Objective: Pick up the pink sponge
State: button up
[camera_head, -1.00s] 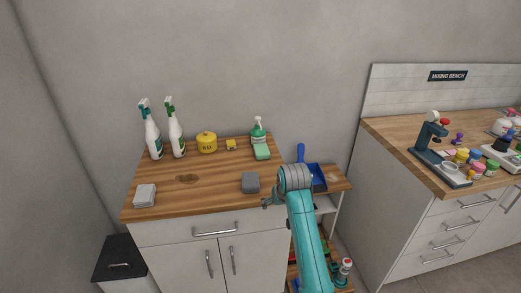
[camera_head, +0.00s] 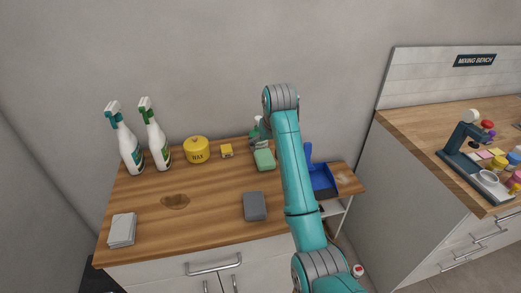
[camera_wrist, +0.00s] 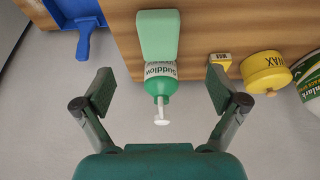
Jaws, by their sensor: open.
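I see no pink sponge in either view. A green sponge (camera_head: 264,159) lies at the back right of the wooden counter (camera_head: 215,205), and it also shows at the top of the wrist view (camera_wrist: 157,35). A grey block (camera_head: 255,206) lies nearer the front. My gripper (camera_wrist: 160,88) is open and empty. In the wrist view a green and white soap bottle (camera_wrist: 160,72) with a pump appears between its fingers, beside the green sponge; I cannot tell how far below it is. In the head view my arm hides most of my gripper.
Two spray bottles (camera_head: 129,150) (camera_head: 157,145), a yellow wax tin (camera_head: 196,150) and a small yellow box (camera_head: 226,151) stand along the back. A stack of white cloths (camera_head: 122,230) lies front left, near a brown stain (camera_head: 175,201). A blue dustpan (camera_head: 321,180) is at the right.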

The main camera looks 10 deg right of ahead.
aim_at(265, 158)
jog(key=x, duration=1.1)
jog(key=shift+w+d+r, duration=0.1)
jog(key=shift+w+r, duration=0.05)
jog(key=shift+w, duration=0.05)
jog(key=c, duration=1)
jog(key=shift+r, duration=0.1)
